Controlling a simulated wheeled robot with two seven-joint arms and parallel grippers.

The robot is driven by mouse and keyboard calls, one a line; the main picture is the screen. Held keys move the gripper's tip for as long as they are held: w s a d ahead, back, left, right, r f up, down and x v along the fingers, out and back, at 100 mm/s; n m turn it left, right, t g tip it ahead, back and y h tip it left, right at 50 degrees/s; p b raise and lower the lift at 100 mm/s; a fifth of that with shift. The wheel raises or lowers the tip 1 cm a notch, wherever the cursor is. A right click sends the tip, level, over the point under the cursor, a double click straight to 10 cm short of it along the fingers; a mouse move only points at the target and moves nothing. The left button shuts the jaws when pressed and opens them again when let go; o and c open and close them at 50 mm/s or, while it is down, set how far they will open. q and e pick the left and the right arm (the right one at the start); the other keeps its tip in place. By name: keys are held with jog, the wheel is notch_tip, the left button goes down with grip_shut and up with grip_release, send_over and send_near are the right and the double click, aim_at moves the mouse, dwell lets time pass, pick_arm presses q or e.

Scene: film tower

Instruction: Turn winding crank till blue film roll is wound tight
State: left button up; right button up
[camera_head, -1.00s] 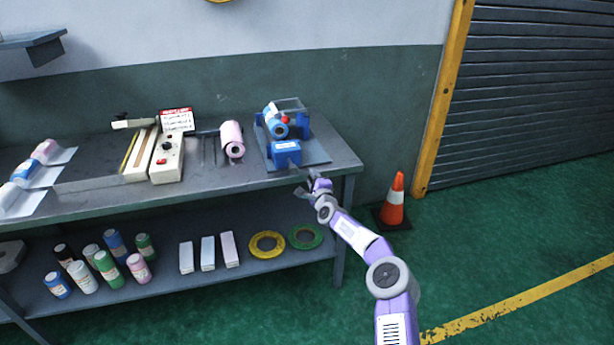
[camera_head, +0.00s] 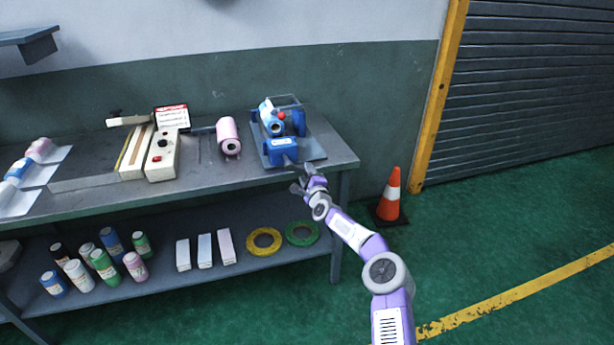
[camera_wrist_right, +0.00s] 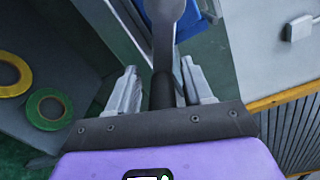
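The blue winding machine (camera_head: 283,148) stands on a grey base plate at the right end of the workbench. My right gripper (camera_head: 297,181) is at the bench's front edge, just in front of the machine. In the right wrist view my right gripper (camera_wrist_right: 160,88) is open, with one finger on each side of a dark grey bar and grip, which looks like the crank (camera_wrist_right: 167,42). No clear finger contact shows. The crank is hard to make out in the head view. My left gripper is not in view.
A pink roll (camera_head: 228,137) and a cream sealer device (camera_head: 162,157) are left of the machine. Yellow (camera_head: 264,240) and green (camera_head: 302,233) tape rings lie on the lower shelf. An orange cone (camera_head: 390,196) stands on the floor to the right.

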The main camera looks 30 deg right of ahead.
jog(key=shift+s+d, duration=0.1)
jog(key=shift+s+r+p, duration=0.1)
jog(key=shift+s+p, duration=0.2)
jog(key=shift+s, duration=0.35)
jog(key=s+a+p, duration=0.1)
jog(key=s, duration=0.5)
jog(key=shift+a+p, duration=0.2)
jog(key=shift+p, duration=0.1)
